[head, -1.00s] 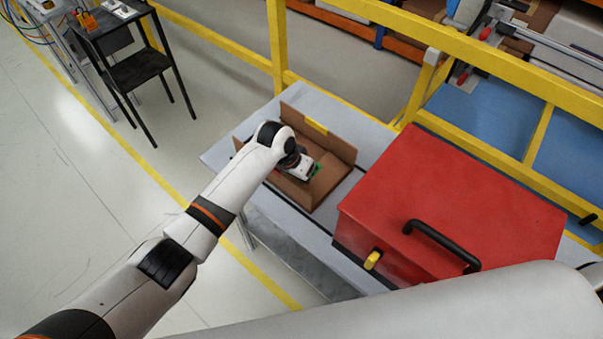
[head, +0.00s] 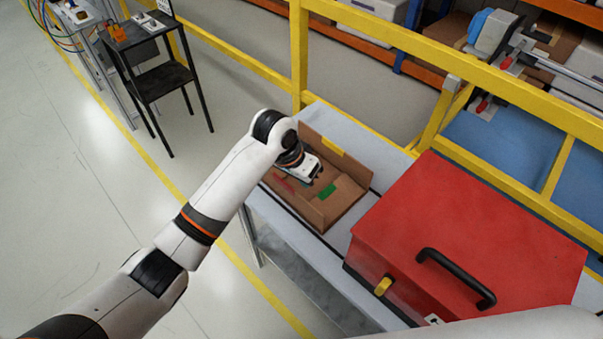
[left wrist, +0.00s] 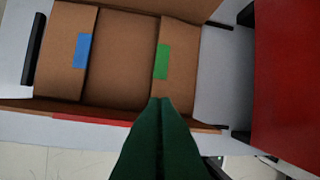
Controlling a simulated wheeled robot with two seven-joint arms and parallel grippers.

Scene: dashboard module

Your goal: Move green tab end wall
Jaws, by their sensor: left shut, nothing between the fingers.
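The cardboard box (head: 350,206) lies open on the grey table. Its end wall with the green tab (head: 326,192) is on the side toward the red case. In the left wrist view the green tab (left wrist: 161,62) sits on a panel that appears folded inward, though its exact tilt is hard to tell. My left gripper (head: 313,178) is over the box, beside the green tab. In the left wrist view its dark green fingertips (left wrist: 161,101) are together and empty, just below the tab in the picture. My right gripper is out of view.
The opposite end wall carries a blue tab (left wrist: 82,50); the long walls carry a yellow tab (head: 333,146) and a red tab (left wrist: 90,120). A red case (head: 480,220) with a black handle stands right of the box. A yellow rail (head: 400,25) runs behind the table.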

